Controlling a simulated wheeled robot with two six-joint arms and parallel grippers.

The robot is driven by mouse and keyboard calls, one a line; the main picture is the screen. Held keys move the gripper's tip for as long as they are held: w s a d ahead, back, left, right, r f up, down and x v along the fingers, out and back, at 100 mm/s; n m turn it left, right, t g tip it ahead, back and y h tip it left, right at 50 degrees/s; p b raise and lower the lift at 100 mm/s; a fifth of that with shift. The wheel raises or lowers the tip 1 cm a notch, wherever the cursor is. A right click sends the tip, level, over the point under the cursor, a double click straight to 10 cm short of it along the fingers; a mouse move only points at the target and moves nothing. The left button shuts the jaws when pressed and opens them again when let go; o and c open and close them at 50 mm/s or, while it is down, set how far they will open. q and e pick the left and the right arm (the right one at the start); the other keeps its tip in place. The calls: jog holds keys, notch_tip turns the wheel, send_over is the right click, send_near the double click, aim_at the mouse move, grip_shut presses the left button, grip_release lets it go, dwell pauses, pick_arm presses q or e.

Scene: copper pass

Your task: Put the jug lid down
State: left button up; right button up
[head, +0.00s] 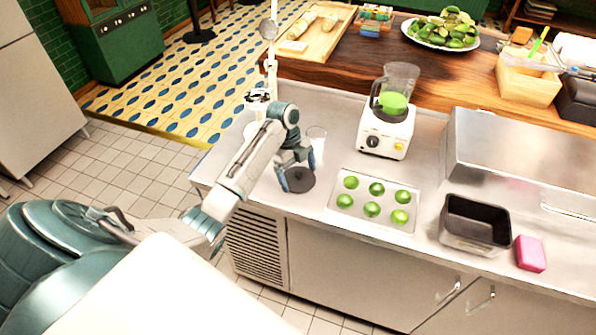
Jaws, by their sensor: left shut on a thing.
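The jug lid (299,182) is a dark round disc at the left end of the steel counter. My left gripper (296,176) reaches down over it and is shut on it, with the fingertips at the lid. I cannot tell whether the lid touches the counter or hovers just above it. The blender (385,135) stands to the right, its clear jug (397,80) holding something green. My right gripper is not in view.
A clear glass (317,143) stands close behind my left gripper. A tray (371,221) of several limes lies to the right. Beyond it are a black bin (476,224) and a pink sponge (530,253). The counter's front edge is near the lid.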

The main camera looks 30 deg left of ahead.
aim_at(298, 172)
pick_arm(q)
jog(key=shift+f, duration=0.1)
jog(key=o, duration=0.6)
jog(key=shift+a+r, duration=0.1)
jog(key=shift+r, duration=0.2)
jog(key=b+v, duration=0.1)
jog(key=v, duration=0.4)
jog(key=p+v, duration=0.6)
jog(key=shift+r, duration=0.3)
